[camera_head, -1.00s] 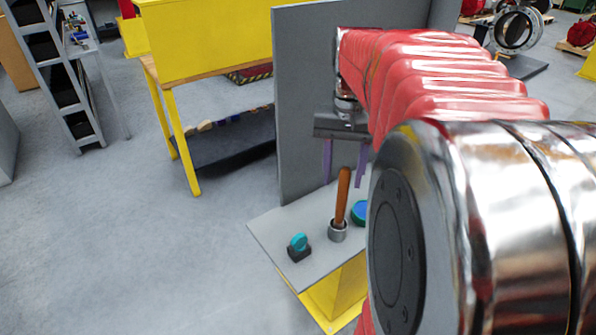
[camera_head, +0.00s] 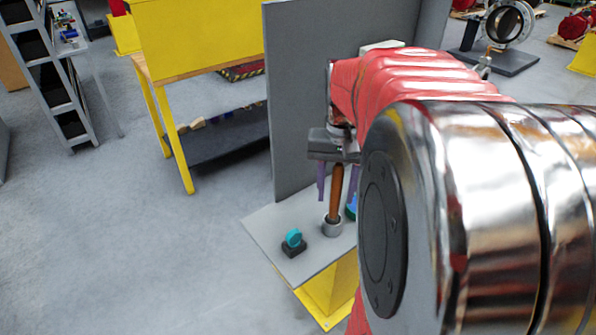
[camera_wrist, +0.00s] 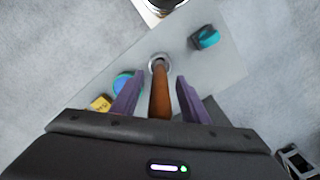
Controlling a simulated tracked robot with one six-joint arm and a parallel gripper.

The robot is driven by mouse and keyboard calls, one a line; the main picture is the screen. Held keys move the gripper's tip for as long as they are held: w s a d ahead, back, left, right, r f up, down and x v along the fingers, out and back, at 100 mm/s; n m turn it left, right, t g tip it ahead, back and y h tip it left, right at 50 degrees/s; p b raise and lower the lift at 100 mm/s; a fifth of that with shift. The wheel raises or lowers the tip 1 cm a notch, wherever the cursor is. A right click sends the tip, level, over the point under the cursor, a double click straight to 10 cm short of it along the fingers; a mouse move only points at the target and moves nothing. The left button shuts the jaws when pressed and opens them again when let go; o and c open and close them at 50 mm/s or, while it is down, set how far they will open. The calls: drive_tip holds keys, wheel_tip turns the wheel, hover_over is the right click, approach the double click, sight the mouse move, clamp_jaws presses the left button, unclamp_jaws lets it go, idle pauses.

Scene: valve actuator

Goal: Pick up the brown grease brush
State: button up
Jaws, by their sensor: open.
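The brown grease brush (camera_head: 335,196) stands upright, its lower end in a small grey cup (camera_head: 332,227) on the grey table top. In the wrist view the brush (camera_wrist: 160,92) runs between the two purple fingers. My gripper (camera_head: 337,182) is open, with its fingers pointing down, one on each side of the handle. In the wrist view my gripper (camera_wrist: 156,95) shows gaps between both fingers and the handle. The lower part of the brush is hidden inside the cup.
A teal knob on a dark block (camera_head: 293,242) sits left of the cup. A blue-green round object (camera_head: 351,209) lies close on the right, partly hidden by my arm. A grey upright panel (camera_head: 310,90) stands behind the table (camera_head: 268,236).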

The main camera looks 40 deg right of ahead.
drive_tip(key=shift+c, duration=0.2)
idle(0.3)
clamp_jaws()
